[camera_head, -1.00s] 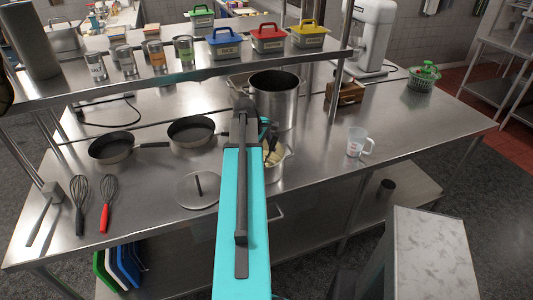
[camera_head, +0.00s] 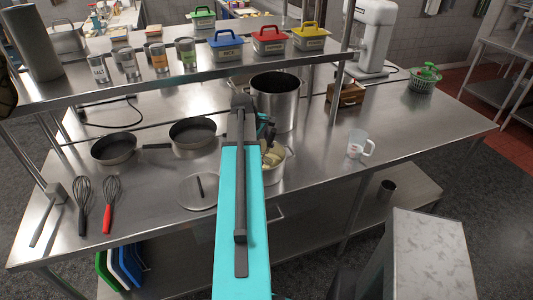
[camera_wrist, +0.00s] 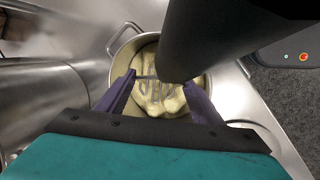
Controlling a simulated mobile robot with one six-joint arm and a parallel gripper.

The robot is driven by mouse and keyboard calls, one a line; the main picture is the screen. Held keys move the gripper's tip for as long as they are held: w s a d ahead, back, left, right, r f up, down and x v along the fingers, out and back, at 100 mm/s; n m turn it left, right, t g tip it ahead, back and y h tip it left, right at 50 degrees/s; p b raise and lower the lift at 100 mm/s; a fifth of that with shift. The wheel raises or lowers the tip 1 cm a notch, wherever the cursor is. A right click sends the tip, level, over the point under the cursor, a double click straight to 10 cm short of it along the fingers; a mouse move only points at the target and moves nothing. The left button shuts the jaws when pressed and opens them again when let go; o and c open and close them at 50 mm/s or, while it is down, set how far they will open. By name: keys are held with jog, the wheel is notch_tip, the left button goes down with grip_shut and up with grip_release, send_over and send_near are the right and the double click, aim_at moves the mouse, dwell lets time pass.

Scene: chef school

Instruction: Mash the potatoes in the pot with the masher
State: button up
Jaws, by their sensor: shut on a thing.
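The steel pot (camera_head: 279,177) stands on the counter, partly hidden behind my arm in the head view. In the wrist view I look down into the pot (camera_wrist: 112,50), which holds pale yellow potatoes (camera_wrist: 160,102) in lumps. The masher's grey wire head (camera_wrist: 152,88) shows over the potatoes; whether it touches them is hard to tell. A thick dark shaft (camera_wrist: 215,40), apparently the masher's handle, runs up from between my fingers. My gripper (camera_wrist: 160,85) is shut on the masher above the pot. In the head view my arm mostly hides the gripper.
A lid (camera_head: 184,193) lies left of the pot. A tall stockpot (camera_head: 276,103) stands close behind, and two frying pans (camera_head: 113,148) (camera_head: 193,131) are to the left. A measuring jug (camera_head: 357,145) is to the right, with clear counter around it. A shelf (camera_head: 150,85) hangs above the back.

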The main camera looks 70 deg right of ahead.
jog(key=shift+w+d+r, duration=0.15)
jog(key=shift+w+r, duration=0.2)
jog(key=shift+r, duration=0.15)
jog(key=shift+w+d+r, duration=0.1)
jog(key=shift+w+r, duration=0.2)
jog(key=shift+r, duration=0.2)
jog(key=shift+f+b, duration=0.85)
jog(key=shift+f, duration=1.35)
jog(key=shift+r, duration=0.1)
jog(key=shift+s+a+r+p, duration=0.2)
jog(key=shift+a+r+p, duration=0.25)
jog(key=shift+r, duration=0.15)
jog(key=shift+s+a+r+p, duration=0.2)
jog(key=shift+a+r+p, duration=0.1)
jog(key=shift+r+p, duration=0.25)
jog(key=shift+s+a+r, duration=0.15)
jog(key=shift+a+r, duration=0.15)
jog(key=shift+r, duration=0.2)
jog(key=shift+s+a+r, duration=0.15)
jog(key=shift+a+r, duration=0.15)
jog(key=shift+r, duration=0.2)
jog(key=shift+f, duration=0.1)
